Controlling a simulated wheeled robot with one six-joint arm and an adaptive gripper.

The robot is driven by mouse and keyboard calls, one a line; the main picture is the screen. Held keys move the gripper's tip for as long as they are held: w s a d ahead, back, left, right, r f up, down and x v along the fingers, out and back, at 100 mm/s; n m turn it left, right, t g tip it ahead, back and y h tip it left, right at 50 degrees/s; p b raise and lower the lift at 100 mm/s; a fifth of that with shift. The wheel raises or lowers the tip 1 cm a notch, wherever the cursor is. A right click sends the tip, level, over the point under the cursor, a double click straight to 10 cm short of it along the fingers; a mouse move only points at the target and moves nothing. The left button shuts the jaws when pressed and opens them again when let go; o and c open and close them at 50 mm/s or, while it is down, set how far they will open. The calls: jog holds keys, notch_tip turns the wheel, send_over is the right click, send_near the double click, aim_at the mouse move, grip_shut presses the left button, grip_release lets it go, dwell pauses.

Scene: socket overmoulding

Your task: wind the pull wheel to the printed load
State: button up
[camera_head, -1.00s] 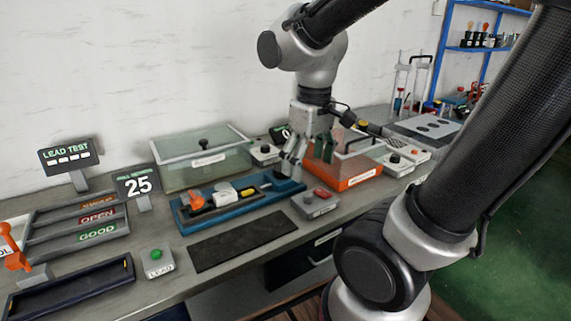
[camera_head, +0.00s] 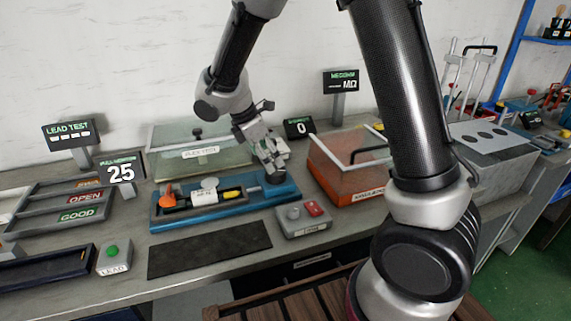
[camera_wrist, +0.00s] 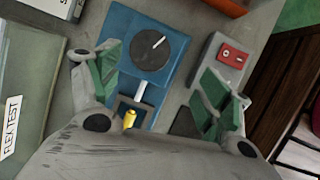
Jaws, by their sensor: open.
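The pull wheel (camera_wrist: 157,48) is a dark round knob with a white index line, on the right end of the blue fixture (camera_wrist: 120,22). In the head view the wheel (camera_head: 275,177) sits just below my gripper (camera_head: 272,163). In the wrist view my gripper (camera_wrist: 165,92) is open, its green-padded fingers spread wide, with the wheel ahead between and beyond the tips. A sign with "25" (camera_head: 122,173) stands at the left. A small dark display reading "0" (camera_head: 300,128) stands behind the fixture. The fixture also carries an orange clamp (camera_head: 168,195) and a yellow-tipped piece (camera_head: 232,194).
A grey box with a red button (camera_head: 312,209) stands right of the fixture. The clear FLEX TEST bin (camera_head: 165,140) is behind, and an orange bin (camera_head: 350,178) is at the right. A bare dark mat (camera_head: 210,248) lies in front.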

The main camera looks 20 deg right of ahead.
aim_at(276, 174)
jog(key=d+f+n, duration=0.1)
jog(key=f, duration=0.1)
jog(key=w+f, duration=0.1)
jog(key=f, duration=0.1)
jog(key=w+d+f+n, duration=0.1)
jog(key=f, duration=0.1)
jog(key=shift+w+d+f+n+t, duration=0.15)
jog(key=shift+d+f+n+t, duration=0.15)
jog(key=shift+d+f, duration=0.1)
jog(key=c, duration=1)
